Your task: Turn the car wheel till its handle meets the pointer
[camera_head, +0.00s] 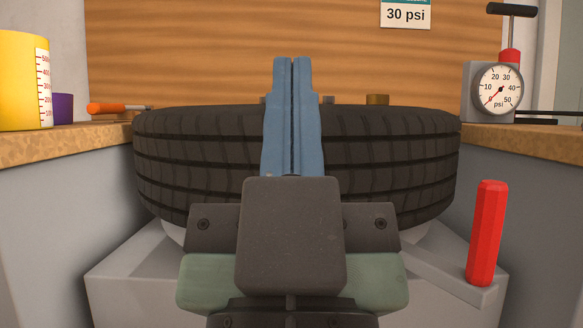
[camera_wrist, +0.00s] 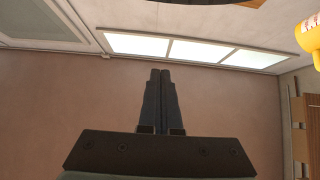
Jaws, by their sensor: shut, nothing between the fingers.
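The car wheel (camera_head: 395,165) lies flat on a grey stand in the head view, its dark tread facing me. My gripper (camera_head: 293,60) stands in front of the wheel with its blue fingers pointing up, pressed together and empty. It hides the middle of the wheel. A red upright peg (camera_head: 485,235) stands on a grey bar at the right of the stand; I cannot tell whether it is the pointer. No handle on the wheel shows clearly.
A counter (camera_head: 65,155) at the left bears a yellow measuring jug (camera_head: 22,80), a purple cup (camera_head: 63,108) and an orange-handled screwdriver (camera_head: 108,108). A pump with a gauge (camera_head: 497,88) stands on the right counter (camera_head: 535,140). A "30 psi" sign (camera_head: 405,14) hangs behind.

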